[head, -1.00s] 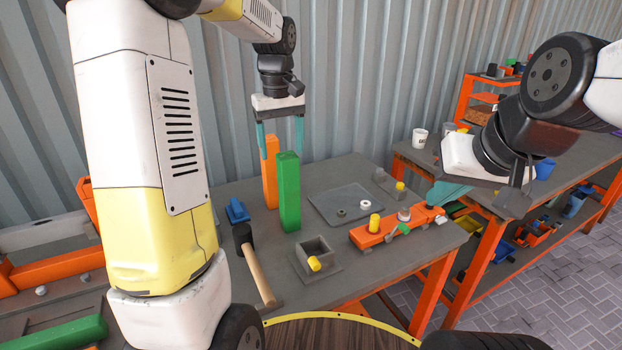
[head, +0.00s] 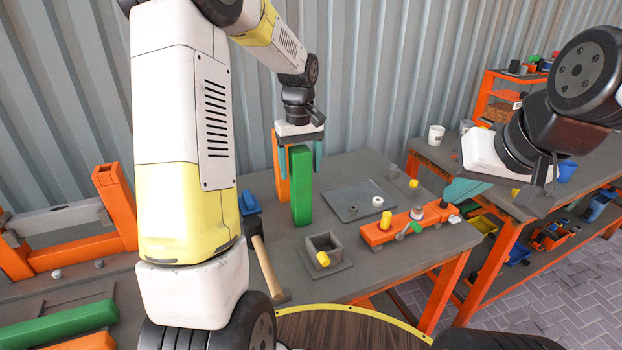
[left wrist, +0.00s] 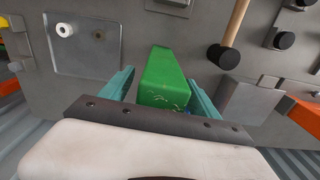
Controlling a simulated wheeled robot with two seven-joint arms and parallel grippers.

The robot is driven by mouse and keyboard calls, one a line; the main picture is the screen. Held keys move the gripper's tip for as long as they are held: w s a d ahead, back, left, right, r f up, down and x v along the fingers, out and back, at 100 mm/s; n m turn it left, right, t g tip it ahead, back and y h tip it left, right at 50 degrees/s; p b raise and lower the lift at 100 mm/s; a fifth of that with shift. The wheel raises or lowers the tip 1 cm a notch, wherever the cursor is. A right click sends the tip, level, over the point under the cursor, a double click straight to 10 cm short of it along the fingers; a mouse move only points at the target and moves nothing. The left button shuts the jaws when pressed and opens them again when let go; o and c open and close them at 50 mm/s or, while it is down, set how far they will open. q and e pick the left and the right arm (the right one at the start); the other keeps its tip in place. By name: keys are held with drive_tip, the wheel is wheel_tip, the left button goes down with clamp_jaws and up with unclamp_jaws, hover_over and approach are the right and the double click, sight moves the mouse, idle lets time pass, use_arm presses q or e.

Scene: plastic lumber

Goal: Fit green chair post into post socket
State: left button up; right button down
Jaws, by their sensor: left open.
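The green chair post (head: 301,190) stands upright on the grey workbench, beside an upright orange post (head: 281,170). My left gripper (head: 301,158) is over the top of the green post. In the left wrist view, the green post (left wrist: 163,80) stands between the open teal fingers of the left gripper (left wrist: 160,85), with a gap on both sides. The square grey post socket (head: 337,259) lies nearer the front of the bench, with a yellow peg (head: 323,259) at its front. My right gripper (head: 495,192) is at the right, its fingers partly hidden.
A mallet (head: 264,262) lies left of the socket. A flat grey tray (head: 352,200) with small parts lies behind it. An orange rail (head: 408,226) with yellow and grey pegs lies to the right. Orange frame parts (head: 70,255) occupy the left bench.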

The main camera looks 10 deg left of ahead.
use_arm(q)
clamp_jaws()
drive_tip(key=shift+r, duration=0.1)
idle(0.3)
